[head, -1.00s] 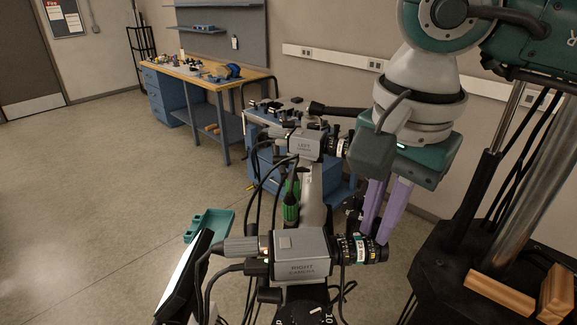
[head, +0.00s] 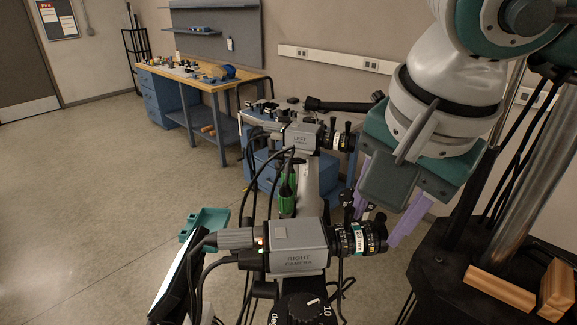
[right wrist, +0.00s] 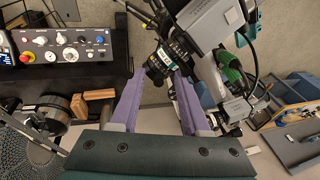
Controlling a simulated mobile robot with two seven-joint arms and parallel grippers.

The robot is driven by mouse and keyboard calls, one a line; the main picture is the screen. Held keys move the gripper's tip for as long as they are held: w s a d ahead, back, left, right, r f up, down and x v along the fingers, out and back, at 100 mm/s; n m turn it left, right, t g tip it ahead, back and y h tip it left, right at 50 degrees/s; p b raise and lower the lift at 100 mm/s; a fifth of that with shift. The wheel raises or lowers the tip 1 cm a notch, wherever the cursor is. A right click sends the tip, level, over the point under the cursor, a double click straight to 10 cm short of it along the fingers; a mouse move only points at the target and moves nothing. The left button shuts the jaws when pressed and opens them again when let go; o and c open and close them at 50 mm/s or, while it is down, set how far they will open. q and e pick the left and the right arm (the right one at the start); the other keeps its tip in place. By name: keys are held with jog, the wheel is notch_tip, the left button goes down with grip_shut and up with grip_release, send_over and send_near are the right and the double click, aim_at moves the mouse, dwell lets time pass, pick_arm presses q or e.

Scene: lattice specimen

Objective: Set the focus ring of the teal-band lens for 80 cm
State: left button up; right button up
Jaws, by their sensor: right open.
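The teal-band lens (head: 360,238) is black with a teal band and white markings. It sits on the front of the grey right camera (head: 298,246), pointing right. In the right wrist view the lens (right wrist: 160,64) shows between and just beyond my purple fingertips. My right gripper (head: 376,222) is open and empty, its fingers apart near the lens's front end; I cannot tell whether either touches it. In the right wrist view the open gripper (right wrist: 163,80) has one finger on each side of the lens. The focus ring's setting is too small to read. My left gripper is not in view.
The left camera (head: 302,138) with its own lens (head: 338,140) stands behind. Cables hang around both cameras. A dark screen (head: 180,275) and teal tray (head: 205,228) are at left. A workbench (head: 205,80) stands farther back. Open floor lies left.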

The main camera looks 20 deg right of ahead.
jog(key=p+v, duration=0.3)
jog(key=v, duration=0.3)
dwell(0.5)
jog(key=d+p+v, duration=0.1)
jog(key=p+v, duration=0.5)
jog(key=v, duration=0.4)
jog(key=shift+a, duration=0.55)
